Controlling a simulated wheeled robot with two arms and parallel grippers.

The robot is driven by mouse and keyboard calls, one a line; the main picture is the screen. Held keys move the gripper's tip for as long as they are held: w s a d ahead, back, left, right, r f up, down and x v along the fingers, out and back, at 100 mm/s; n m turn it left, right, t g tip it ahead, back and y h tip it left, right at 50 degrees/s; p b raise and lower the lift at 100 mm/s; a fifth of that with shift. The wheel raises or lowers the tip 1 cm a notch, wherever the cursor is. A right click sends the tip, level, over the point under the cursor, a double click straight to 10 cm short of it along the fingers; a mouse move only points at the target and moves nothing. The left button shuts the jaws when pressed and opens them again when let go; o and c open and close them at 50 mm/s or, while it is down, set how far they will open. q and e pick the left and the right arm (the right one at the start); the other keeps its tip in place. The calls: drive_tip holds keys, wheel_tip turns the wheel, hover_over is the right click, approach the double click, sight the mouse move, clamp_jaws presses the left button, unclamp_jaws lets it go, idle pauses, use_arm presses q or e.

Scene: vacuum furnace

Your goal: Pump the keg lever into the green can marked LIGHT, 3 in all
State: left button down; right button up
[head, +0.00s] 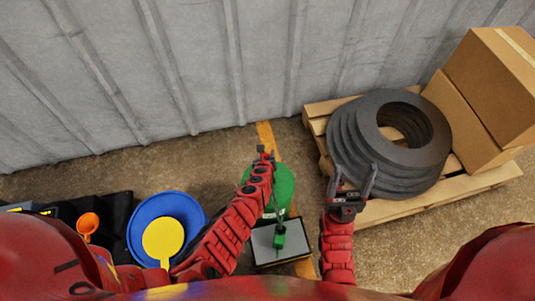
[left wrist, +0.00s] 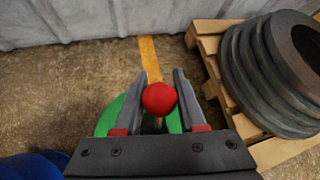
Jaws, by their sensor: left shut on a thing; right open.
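A green keg (head: 284,185) stands on the floor near the middle of the head view, partly hidden by my left arm. In the left wrist view, its lever's red ball knob (left wrist: 159,98) sits between the fingers of my left gripper (left wrist: 157,100), with green (left wrist: 112,113) below. In the head view my left gripper (head: 263,155) is over the keg, shut on the lever. A small green can (head: 279,242) stands on a grey plate (head: 263,251) in front of the keg; no marking is readable. My right gripper (head: 352,185) is open and empty, to the right of the keg.
A wooden pallet (head: 400,208) with stacked dark rings (head: 345,142) and cardboard boxes (head: 495,80) stands at the right. A blue round vessel (head: 142,215) with a yellow disc (head: 163,238) and an orange funnel (head: 88,222) are at the left. A corrugated wall (head: 190,60) closes the back.

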use_arm(q)
drive_tip(key=shift+s+a+f, duration=0.1)
drive_tip(key=shift+f, duration=0.45)
drive_tip(key=shift+s+a+f, duration=0.2)
drive_tip(key=shift+f, duration=0.1)
idle(1.1)
drive_tip(key=c, duration=0.9)
unclamp_jaws()
drive_tip(key=o, duration=0.4)
drive_tip(key=shift+w, duration=0.15)
drive_tip(key=shift+w+d+r, duration=0.1)
drive_tip(key=shift+r, duration=0.2)
drive_tip(key=shift+s+r+p, duration=0.25)
drive_tip(key=shift+r+p, duration=0.15)
drive_tip(key=p+v, duration=0.4)
drive_tip(key=v, duration=0.1)
drive_tip(key=shift+r, duration=0.15)
drive_tip(key=shift+p+v, duration=0.6)
drive_tip(key=shift+v, duration=5.05)
